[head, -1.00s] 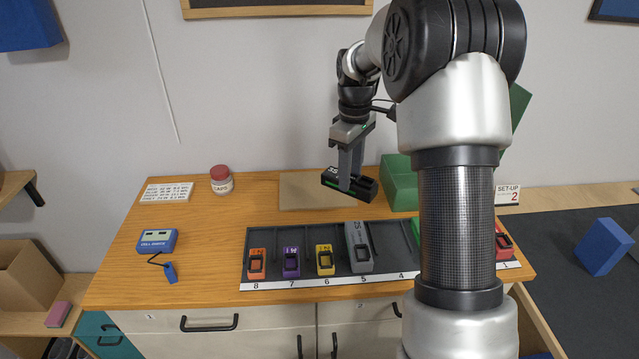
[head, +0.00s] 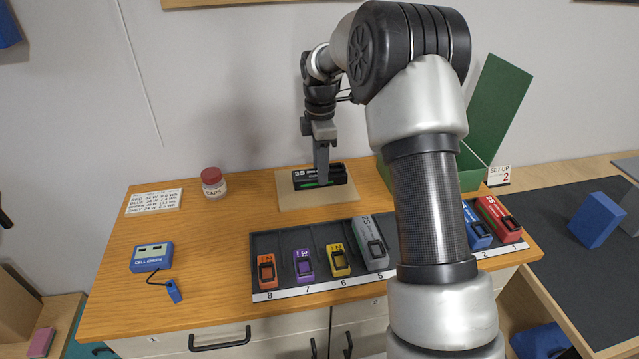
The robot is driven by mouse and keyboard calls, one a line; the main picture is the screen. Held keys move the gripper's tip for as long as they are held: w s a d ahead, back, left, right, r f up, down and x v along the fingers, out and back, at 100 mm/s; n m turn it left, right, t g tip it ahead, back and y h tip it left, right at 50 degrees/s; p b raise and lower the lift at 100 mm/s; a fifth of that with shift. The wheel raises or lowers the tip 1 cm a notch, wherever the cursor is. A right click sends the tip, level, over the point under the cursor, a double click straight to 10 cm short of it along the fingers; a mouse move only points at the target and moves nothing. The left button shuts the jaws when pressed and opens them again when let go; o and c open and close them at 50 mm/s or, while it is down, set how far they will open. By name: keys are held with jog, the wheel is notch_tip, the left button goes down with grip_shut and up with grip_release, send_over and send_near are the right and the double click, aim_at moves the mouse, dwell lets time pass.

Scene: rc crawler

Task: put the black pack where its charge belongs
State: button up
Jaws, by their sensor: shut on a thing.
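The black pack (head: 334,176) has "3S" and a green stripe on its side. My gripper (head: 322,180) is shut on it from above. The pack is level on or just above the tan board (head: 290,205); I cannot tell if it touches. The numbered rack (head: 262,245) holds an orange pack (head: 266,272) at 8, purple (head: 304,265) at 7, yellow (head: 339,260) at 6, grey (head: 371,243) at 5, blue (head: 478,236) at 2 and red (head: 498,218) at 1. My arm hides slots 4 and 3. The blue cell checker (head: 152,257) lies left with its lead (head: 174,291).
A white card (head: 154,202), too small to read, and a red-lidded caps jar (head: 213,182) stand at back left. A green box (head: 470,181) with its lid up and a "SET-UP 2" sign (head: 499,176) are at back right. The wood between checker and rack is clear.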

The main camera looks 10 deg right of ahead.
jog(key=shift+f, duration=2.6)
jog(key=shift+f, duration=0.15)
jog(key=o, duration=1.3)
